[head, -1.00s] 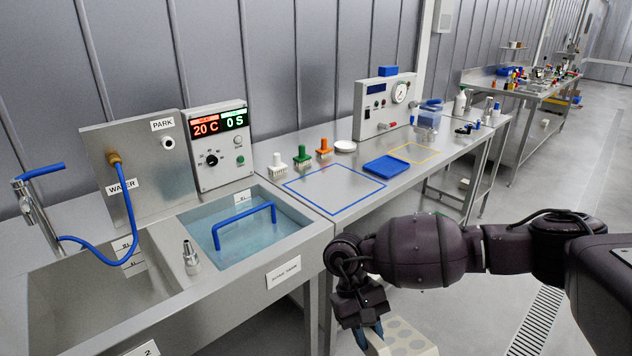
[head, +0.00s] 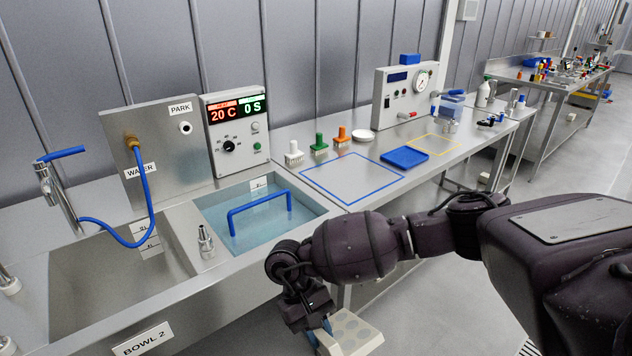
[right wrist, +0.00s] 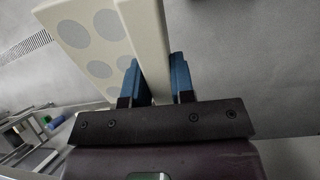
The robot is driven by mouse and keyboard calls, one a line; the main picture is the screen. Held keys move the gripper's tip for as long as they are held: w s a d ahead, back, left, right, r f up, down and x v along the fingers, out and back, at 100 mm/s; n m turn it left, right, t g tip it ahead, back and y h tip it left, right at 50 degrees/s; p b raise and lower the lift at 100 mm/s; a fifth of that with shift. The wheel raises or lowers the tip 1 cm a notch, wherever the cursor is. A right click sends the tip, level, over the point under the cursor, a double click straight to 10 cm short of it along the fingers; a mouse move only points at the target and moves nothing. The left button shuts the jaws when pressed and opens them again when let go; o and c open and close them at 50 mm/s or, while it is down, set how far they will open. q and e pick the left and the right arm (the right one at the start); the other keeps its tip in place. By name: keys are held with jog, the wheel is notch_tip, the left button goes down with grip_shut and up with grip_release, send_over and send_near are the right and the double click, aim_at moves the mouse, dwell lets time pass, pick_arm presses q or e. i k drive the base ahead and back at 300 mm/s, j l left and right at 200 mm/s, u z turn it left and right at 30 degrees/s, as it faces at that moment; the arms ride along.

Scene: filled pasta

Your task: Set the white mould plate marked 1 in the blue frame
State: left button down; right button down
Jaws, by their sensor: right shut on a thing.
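A white mould plate (head: 352,337) with rows of round grey hollows is held by my right gripper (head: 322,328), low in front of the bench, below its top. The right wrist view shows the plate (right wrist: 88,38) tilted, its edge wall between the two blue fingers of my right gripper (right wrist: 155,82). I cannot see a number on it. The blue frame (head: 313,184) is a blue outline on the steel bench top, beyond and above the gripper in the head view. It looks empty, with a blue tray beside its right edge. My left gripper is not in view.
A water bath with a blue handle (head: 258,204) and a sink (head: 120,275) lie left of the frame.

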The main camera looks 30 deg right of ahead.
aim_at(350, 180)
jog(key=l+u, duration=0.45)
jog(key=l, duration=0.25)
jog(key=k+l+u, duration=0.1)
jog(key=l+u, duration=0.15)
jog(key=l, duration=0.95)
jog(key=k+l, duration=0.15)
jog(key=l, duration=0.35)
jog(key=l+u, duration=0.1)
jog(key=l, duration=0.4)
jog(key=k, duration=0.05)
